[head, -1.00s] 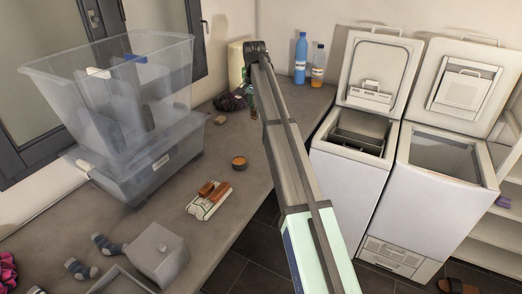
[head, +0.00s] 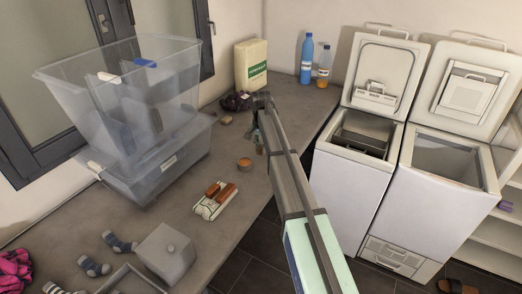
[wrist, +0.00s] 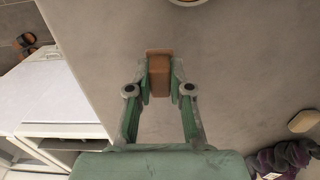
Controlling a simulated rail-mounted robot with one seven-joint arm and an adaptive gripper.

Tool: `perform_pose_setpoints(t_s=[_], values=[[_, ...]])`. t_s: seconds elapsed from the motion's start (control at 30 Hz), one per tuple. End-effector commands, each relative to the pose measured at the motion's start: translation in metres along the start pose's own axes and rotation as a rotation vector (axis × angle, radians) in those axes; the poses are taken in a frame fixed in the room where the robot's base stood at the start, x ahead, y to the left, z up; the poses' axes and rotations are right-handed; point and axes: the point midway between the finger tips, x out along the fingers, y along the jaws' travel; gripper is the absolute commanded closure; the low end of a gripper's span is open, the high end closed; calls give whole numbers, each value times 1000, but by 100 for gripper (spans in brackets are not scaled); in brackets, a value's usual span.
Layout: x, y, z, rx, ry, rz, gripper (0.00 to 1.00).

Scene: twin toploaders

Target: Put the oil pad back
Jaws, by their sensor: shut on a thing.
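My gripper (wrist: 159,85) is shut on a small brown block (wrist: 159,66), which looks like the oil pad. The fingers hold it from both sides, and its far end sticks out past the fingertips. Whether the block touches the worktop cannot be told.
A pale tray with brown pieces (head: 214,201) lies nearer on the worktop. Stacked clear bins (head: 150,160) stand left. A dark cloth bundle (head: 235,101), a small tan oval piece (head: 226,119), a carton (head: 251,65) and bottles (head: 306,58) are behind. Open toploaders (head: 352,190) stand right.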

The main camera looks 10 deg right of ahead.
Motion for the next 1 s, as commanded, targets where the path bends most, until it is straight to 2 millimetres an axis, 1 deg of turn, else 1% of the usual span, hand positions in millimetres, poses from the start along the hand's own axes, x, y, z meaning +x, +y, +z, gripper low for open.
perform_pose_setpoints(t_s=[0.1, 0.17, 0.57, 0.6, 0.63, 1.0], values=[[15, 0, 0, 0, -1, 1, 100], [20, 0, 0, 0, -1, 1, 100], [26, 0, 0, 0, 0, 0, 100], [25, 0, 0, 0, 0, 0, 66], [25, 0, 0, 0, 0, 0, 56], [22, 0, 0, 0, 0, 0, 55]])
